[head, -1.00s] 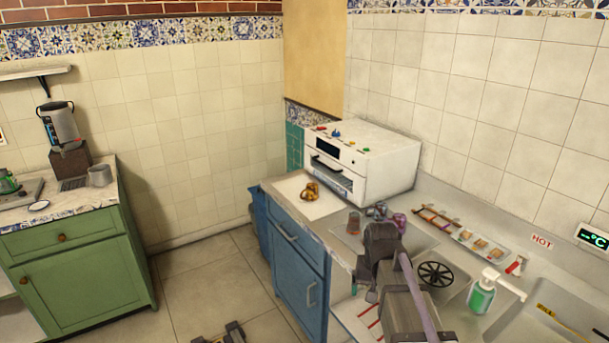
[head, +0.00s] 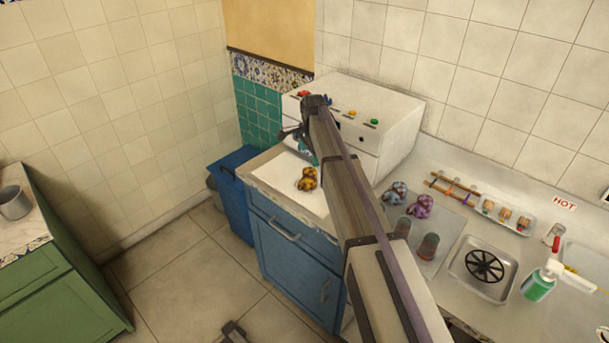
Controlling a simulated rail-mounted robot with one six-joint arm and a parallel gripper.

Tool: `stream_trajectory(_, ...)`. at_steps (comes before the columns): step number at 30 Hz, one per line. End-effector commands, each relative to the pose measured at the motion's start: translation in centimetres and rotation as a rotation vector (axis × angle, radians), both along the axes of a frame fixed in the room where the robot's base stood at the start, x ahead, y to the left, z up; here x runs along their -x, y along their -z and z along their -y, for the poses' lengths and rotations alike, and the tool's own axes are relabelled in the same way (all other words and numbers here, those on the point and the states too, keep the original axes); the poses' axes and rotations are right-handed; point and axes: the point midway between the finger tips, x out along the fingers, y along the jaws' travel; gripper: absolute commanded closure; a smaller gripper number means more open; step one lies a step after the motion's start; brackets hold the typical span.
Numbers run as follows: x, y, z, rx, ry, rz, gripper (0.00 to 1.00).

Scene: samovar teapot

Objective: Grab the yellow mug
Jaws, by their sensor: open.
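The yellow mug (head: 307,180), golden with dark markings, stands on the white surface above the blue cabinet. My arm reaches over the counter from the lower right, and my gripper (head: 295,136) is at its far end, in front of the white oven. In the picture the gripper appears just above and left of the mug, apart from it. It is open and appears empty. Its fingers are small and dark, and part of the gripper is hard to make out against the teal area behind it.
A grey-blue mug (head: 396,193) and a purple mug (head: 421,206) stand right of my arm, near a glass (head: 428,246). The white oven (head: 377,118) stands behind the yellow mug. A blue bin (head: 232,197) is left of the cabinet (head: 292,262). The floor at left is clear.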

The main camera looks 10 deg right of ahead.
Motion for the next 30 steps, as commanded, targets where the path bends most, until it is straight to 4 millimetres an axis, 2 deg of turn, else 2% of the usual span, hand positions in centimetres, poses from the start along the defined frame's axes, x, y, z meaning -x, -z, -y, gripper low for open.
stream_trajectory(4,-0.1,1.5,-0.1,0.0,-0.003,0.0,0.12)
stream_trajectory(10,-0.3,5.6,-0.1,0.0,-0.004,0.0,0.12)
stream_trajectory(17,-0.3,6.2,-0.2,0.0,-0.005,0.0,0.12)
stream_trajectory(24,-0.7,10.8,-0.4,0.0,-0.005,0.0,0.12)
stream_trajectory(26,-0.7,11.2,-0.4,0.0,-0.005,0.0,0.12)
stream_trajectory(30,-0.7,10.8,-0.4,0.0,-0.005,0.0,0.12)
